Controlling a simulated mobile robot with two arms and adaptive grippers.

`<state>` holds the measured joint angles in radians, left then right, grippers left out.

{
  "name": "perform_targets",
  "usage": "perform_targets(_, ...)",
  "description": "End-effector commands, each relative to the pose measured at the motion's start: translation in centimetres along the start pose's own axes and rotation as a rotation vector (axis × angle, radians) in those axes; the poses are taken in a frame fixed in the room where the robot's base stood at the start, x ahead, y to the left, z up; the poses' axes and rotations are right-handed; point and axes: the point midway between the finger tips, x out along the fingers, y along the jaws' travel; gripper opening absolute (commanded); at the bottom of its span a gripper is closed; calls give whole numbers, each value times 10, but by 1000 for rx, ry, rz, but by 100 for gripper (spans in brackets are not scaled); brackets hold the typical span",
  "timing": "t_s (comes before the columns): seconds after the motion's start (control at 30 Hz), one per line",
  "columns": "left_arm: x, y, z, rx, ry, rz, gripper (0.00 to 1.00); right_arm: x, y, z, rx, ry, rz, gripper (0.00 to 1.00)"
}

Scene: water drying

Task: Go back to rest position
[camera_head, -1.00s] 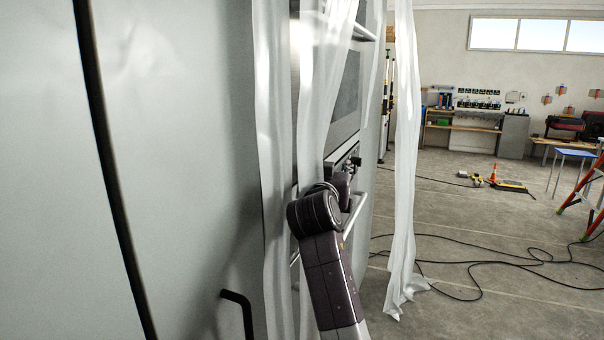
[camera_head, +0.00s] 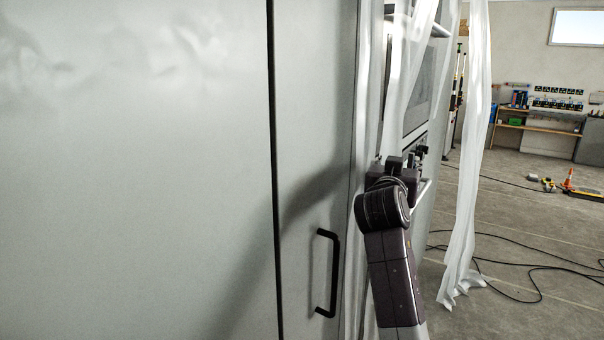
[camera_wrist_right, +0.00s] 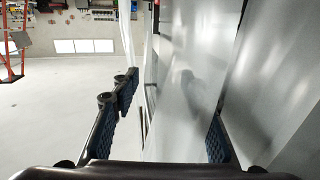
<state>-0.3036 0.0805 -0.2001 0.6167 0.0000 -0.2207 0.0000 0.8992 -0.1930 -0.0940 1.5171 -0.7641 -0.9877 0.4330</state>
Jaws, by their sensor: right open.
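My right arm rises from the bottom of the head view, right of centre, beside the grey cabinet front. My right gripper (camera_head: 418,157) is small and partly hidden behind my wrist there. In the right wrist view my right gripper (camera_wrist_right: 168,118) is open, with its blue-padded fingers wide apart and nothing held between them. A pale sheet or panel surface (camera_wrist_right: 185,70) shows beyond and between the fingers. My left gripper is in neither view.
A grey cabinet (camera_head: 150,180) with a black handle (camera_head: 333,275) fills the left of the head view, very close. Translucent plastic curtains (camera_head: 468,180) hang near my arm. A black cable (camera_head: 520,275) lies on the open concrete floor (camera_head: 500,215) at right.

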Motion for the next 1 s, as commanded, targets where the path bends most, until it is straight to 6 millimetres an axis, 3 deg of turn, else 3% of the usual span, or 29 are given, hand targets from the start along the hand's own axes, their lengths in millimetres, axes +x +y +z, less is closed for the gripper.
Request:
perform_targets(0.37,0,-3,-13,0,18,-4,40,-11,19,84,-28,-127,-6,41)
perform_targets(0.57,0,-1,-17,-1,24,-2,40,-30,36,152,-54,-236,-19,41)
perform_targets(0.67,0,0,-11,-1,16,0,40,-47,48,198,-76,-312,-31,41)
perform_targets(0.77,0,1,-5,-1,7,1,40,-78,65,256,-107,-416,-52,41)
perform_targets(0.87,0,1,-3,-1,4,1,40,-121,84,317,-146,-536,-86,41)
perform_targets(1.0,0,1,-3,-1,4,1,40,-196,111,390,-207,-707,-151,41)
